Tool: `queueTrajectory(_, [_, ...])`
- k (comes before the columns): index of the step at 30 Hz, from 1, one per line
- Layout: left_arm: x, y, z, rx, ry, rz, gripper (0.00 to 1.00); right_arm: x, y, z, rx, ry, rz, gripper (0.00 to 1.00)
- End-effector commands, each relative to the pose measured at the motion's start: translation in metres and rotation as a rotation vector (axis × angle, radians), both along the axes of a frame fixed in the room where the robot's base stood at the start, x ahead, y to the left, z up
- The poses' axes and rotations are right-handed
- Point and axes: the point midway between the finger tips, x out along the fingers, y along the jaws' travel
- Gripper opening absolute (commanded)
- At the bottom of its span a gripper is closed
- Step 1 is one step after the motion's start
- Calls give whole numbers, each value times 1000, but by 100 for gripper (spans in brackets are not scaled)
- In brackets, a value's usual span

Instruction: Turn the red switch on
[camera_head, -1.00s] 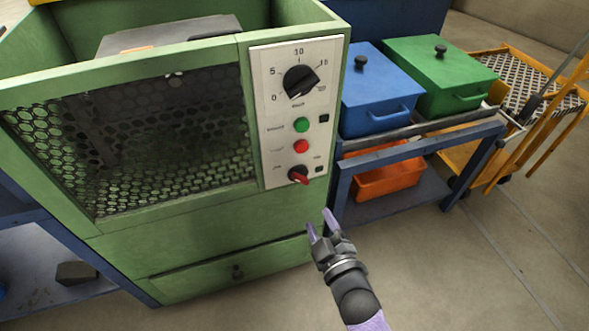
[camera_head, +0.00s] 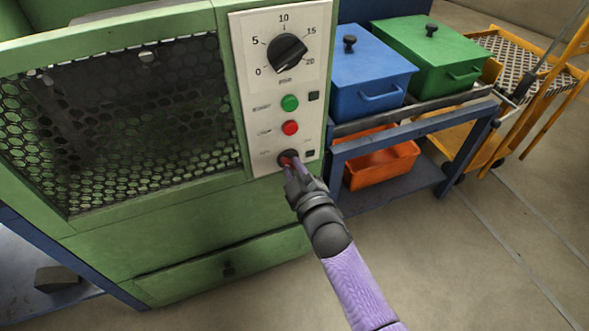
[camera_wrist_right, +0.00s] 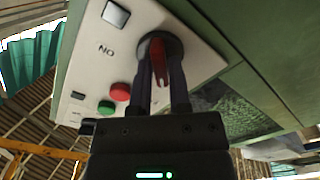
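The red switch (camera_head: 287,160) is a rotary handle on a dark round base, low on the white control panel (camera_head: 248,120) of the green furnace. My right gripper (camera_head: 297,170) is at it and partly hides it in the head view. In the right wrist view, the red handle (camera_wrist_right: 158,62) points towards me between the two dark fingers of my right gripper (camera_wrist_right: 160,85). The fingers stand on either side of it, with a narrow gap still visible, so they look open around it. My left gripper is not in view.
Above the switch are a red button (camera_head: 290,128), a green button (camera_head: 290,103) and a black dial (camera_head: 287,54). A blue box (camera_head: 365,85) and a green box (camera_head: 432,50) stand on the bench to the right, above an orange bin (camera_head: 380,165).

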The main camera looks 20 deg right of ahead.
Motion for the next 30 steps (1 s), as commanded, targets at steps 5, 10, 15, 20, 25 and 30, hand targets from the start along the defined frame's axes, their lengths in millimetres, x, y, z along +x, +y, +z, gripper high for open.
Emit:
queueTrajectory(5, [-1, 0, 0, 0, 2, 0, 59, 0, 0, 0, 0, 0, 0, 0])
queueTrajectory(10, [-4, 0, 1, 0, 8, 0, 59, 0, 0, 0, 1, 0, 0, 0])
queueTrajectory(15, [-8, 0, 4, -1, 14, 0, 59, 0, 0, 0, 20, 2, 0, 0])
queueTrajectory(20, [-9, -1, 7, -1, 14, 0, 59, 0, 0, 1, 86, 3, 0, 0])
queueTrajectory(25, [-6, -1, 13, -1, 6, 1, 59, 0, 0, 1, 213, 8, -1, 0])
queueTrajectory(30, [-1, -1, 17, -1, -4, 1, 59, 0, 0, 1, 372, 14, 0, 0])
